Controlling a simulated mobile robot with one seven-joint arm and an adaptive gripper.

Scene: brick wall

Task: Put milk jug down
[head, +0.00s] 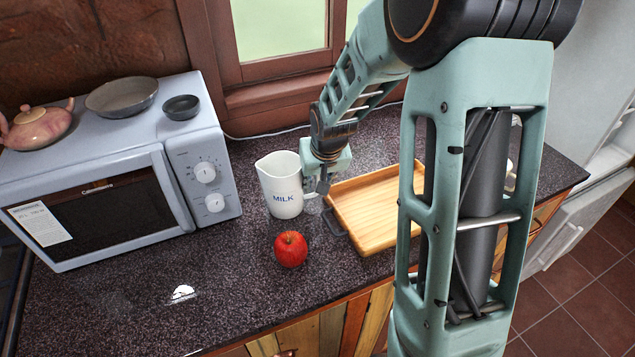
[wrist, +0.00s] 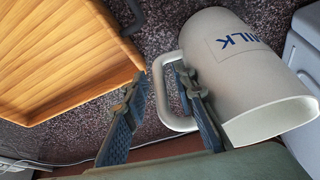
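The white milk jug (head: 281,186) with blue "MILK" lettering stands upright on the dark speckled counter, between the microwave and the wooden tray. In the wrist view the jug (wrist: 235,75) fills the upper right, and its handle (wrist: 162,95) shows whole. My gripper (head: 323,188) is beside the jug, on its handle side. In the wrist view my gripper (wrist: 161,78) has its two fingers apart, one on each side of the handle, with small gaps showing. It looks open around the handle, not clamped on it.
The wooden tray (head: 372,236) with dark handles lies empty right of the jug. A red apple (head: 291,249) sits in front. The microwave (head: 127,172) at left carries a teapot (head: 38,128) and two bowls. The counter at front left is clear.

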